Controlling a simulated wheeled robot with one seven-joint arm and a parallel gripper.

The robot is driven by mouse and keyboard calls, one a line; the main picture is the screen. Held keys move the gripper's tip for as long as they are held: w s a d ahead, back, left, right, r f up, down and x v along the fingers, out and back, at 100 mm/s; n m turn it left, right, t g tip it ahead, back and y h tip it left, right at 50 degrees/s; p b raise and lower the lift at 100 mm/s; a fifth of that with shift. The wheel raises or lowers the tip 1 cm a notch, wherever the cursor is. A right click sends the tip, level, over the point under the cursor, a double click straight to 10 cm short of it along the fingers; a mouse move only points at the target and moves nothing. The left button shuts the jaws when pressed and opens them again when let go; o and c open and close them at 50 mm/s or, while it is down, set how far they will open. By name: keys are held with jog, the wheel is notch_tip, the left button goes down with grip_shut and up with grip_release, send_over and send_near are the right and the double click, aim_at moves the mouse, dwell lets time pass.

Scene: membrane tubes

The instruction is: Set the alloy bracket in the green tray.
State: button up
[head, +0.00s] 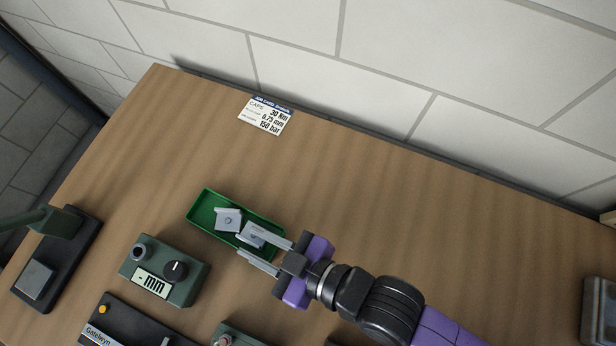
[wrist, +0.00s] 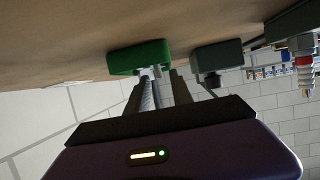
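The green tray (head: 205,193) lies on the bench in the head view, and its side shows in the wrist view (wrist: 130,57). A light grey metal bracket with a round spot (head: 228,219) lies in its left part. A second pale grey metal piece (head: 256,241) is in the right part, partly hidden by my upper finger. My gripper (head: 242,241) reaches over the tray's right end with its fingers apart. The wrist view shows a pale piece (wrist: 148,72) between the fingers, with a gap to the right finger. I cannot tell which grey piece is the alloy bracket.
A green meter box with a knob and "mm" display (head: 165,271) stands just in front of the tray. A dark stand (head: 58,260) is at the left, and a black labelled box (head: 125,325) at the front. A card (head: 265,115) lies near the wall.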

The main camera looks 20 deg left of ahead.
jog(key=b+v, duration=0.2)
jog(key=v, duration=1)
jog(key=shift+r, duration=0.1)
jog(key=shift+w, duration=0.1)
